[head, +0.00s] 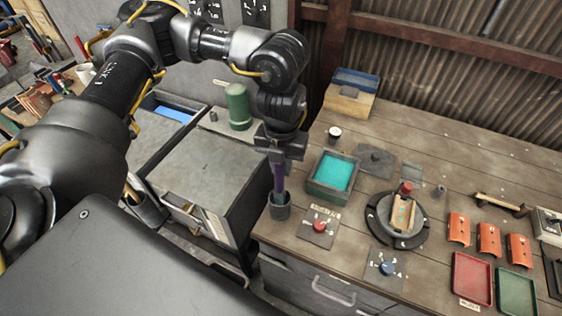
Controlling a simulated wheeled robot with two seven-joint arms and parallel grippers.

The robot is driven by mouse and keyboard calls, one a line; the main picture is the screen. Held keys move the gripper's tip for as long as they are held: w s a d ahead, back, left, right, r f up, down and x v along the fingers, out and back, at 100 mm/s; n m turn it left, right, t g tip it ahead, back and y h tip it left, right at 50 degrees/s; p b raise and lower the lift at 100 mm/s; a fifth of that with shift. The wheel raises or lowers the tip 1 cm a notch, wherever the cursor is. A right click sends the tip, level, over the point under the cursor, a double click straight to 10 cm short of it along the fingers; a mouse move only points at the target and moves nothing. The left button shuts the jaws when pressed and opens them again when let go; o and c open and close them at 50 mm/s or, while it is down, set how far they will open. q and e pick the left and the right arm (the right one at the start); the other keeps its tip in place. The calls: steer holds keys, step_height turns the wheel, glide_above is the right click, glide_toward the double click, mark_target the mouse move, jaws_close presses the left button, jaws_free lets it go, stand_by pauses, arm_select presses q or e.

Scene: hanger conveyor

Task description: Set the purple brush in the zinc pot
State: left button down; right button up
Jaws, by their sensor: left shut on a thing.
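The purple brush (279,179) hangs upright below my left gripper (281,157), which is shut on its upper part. A small dark grey pot (279,211), which looks like the zinc pot, stands at the left edge of the wooden bench. The brush's lower end is at the pot's mouth and seems to reach inside it. The lowest part of the brush is hidden by the pot's wall, so I cannot tell whether it touches the bottom. My right gripper does not show.
Right of the pot are a teal-filled tray (318,192), a panel with a red knob (319,226) and a round turntable (375,229). Orange pieces (459,230) lie farther right.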

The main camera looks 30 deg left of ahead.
arm_select(q)
steer(key=shift+f+b, duration=1.45)
steer(key=shift+f, duration=0.8)
steer(key=c, duration=1.2)
jaws_free()
